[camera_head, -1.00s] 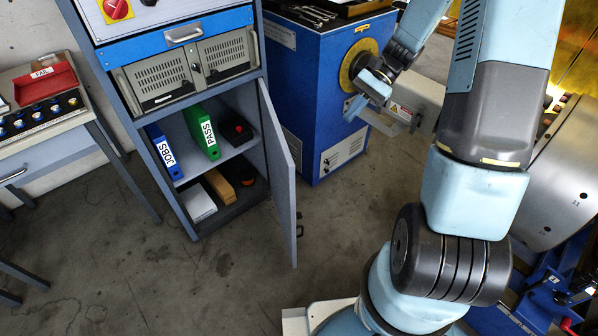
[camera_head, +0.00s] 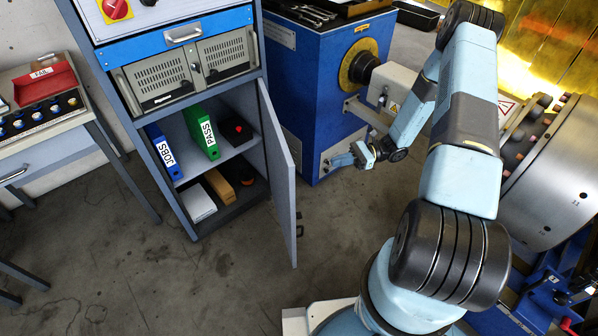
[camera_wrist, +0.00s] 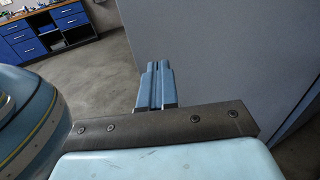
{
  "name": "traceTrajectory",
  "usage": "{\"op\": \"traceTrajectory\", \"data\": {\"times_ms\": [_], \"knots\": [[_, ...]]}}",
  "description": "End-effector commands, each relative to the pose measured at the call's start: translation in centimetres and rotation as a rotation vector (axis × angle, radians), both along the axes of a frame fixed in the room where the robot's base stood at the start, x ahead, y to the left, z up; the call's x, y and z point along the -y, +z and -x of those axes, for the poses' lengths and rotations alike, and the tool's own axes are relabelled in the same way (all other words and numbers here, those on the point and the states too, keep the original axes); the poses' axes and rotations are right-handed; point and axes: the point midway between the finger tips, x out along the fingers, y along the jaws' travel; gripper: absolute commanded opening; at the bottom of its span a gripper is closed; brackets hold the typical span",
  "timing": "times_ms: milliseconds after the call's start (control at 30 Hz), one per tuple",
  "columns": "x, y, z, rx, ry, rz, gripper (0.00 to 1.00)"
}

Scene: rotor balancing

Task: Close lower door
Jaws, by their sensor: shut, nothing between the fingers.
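The lower door (camera_head: 277,165) of the grey cabinet stands wide open, hinged on the right of the opening and swung out toward the camera. Its dark handle (camera_head: 299,224) is near its free edge. My gripper (camera_head: 330,164) is to the right of the door, apart from it in the head view, with its fingers pointing left. In the wrist view my gripper (camera_wrist: 157,66) is shut and empty. A large plain grey panel (camera_wrist: 225,50), apparently the door, fills the right of that view beyond the fingers. The handle is not seen there.
The open compartment holds a blue JOBS binder (camera_head: 163,152), a green PASS binder (camera_head: 202,132) and boxes. A blue machine (camera_head: 325,90) stands behind my gripper. A bench (camera_head: 50,128) is at the left. The floor (camera_head: 200,280) before the cabinet is clear.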

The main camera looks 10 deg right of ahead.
Motion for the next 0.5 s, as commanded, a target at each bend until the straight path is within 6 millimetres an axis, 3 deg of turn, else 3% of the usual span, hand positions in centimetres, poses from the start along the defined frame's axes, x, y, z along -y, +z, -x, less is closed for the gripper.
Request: {"op": "traceTrajectory", "data": {"times_ms": [267, 500], "knots": [[-1.2, -0.9, 0.3, -0.02, -0.018, -0.022, 0.0], [-4.9, -0.8, 1.0, -0.022, -0.016, -0.021, 0.0]]}}
